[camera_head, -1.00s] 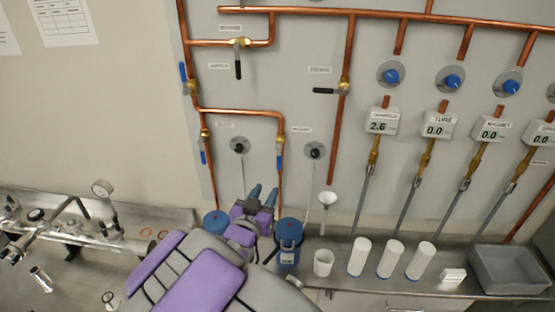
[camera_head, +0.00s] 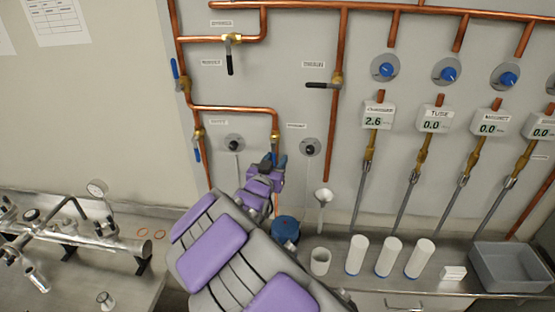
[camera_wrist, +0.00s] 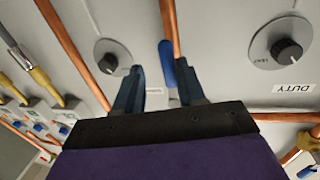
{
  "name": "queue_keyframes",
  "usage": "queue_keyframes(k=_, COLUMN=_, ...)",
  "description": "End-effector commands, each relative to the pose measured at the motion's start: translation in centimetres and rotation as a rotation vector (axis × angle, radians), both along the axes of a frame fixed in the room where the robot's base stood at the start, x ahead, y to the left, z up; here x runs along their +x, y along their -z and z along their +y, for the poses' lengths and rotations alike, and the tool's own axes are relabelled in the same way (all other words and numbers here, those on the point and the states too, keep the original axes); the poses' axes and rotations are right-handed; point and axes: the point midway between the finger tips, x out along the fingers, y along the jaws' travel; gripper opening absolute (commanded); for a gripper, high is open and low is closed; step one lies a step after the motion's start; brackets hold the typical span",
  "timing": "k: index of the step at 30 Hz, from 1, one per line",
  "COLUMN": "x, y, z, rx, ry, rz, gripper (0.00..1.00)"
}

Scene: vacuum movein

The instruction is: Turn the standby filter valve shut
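The standby filter valve is the brass valve (camera_head: 275,135) on the right leg of the lower copper loop, beside a small label. Its blue lever (camera_wrist: 166,52) shows in the wrist view, lying along the copper pipe. In the head view the lever is mostly hidden by my gripper. My gripper (camera_head: 273,160) is just below the valve body, at the lever. In the wrist view my gripper (camera_wrist: 158,82) is open, its dark blue fingers apart. The lever's end lies in the gap, closer to the right finger; I cannot tell whether they touch.
The duty valve's blue lever (camera_head: 197,152) hangs on the left leg. Black knobs (camera_head: 233,146) (camera_head: 310,147) sit on the wall on either side. Below are a blue-topped canister (camera_head: 286,229), a white funnel (camera_head: 323,195) and several white cylinders (camera_head: 357,254) on the bench.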

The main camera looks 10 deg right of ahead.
Motion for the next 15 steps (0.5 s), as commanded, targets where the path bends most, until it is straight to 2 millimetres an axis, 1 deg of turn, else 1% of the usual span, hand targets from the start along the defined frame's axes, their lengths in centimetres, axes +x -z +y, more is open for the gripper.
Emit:
queue_keyframes(k=1, x=0.6, y=0.2, z=-0.3, rx=0.003, ry=0.002, rz=-0.001, gripper=0.37)
queue_keyframes(k=3, x=1.1, y=0.2, z=-0.4, rx=0.003, ry=0.001, rz=0.001, gripper=0.37)
queue_keyframes(k=6, x=1.5, y=0.2, z=-0.8, rx=0.002, ry=0.000, rz=0.001, gripper=0.37)
queue_keyframes(k=15, x=1.8, y=0.1, z=-1.6, rx=0.005, ry=0.000, rz=0.002, gripper=0.37)
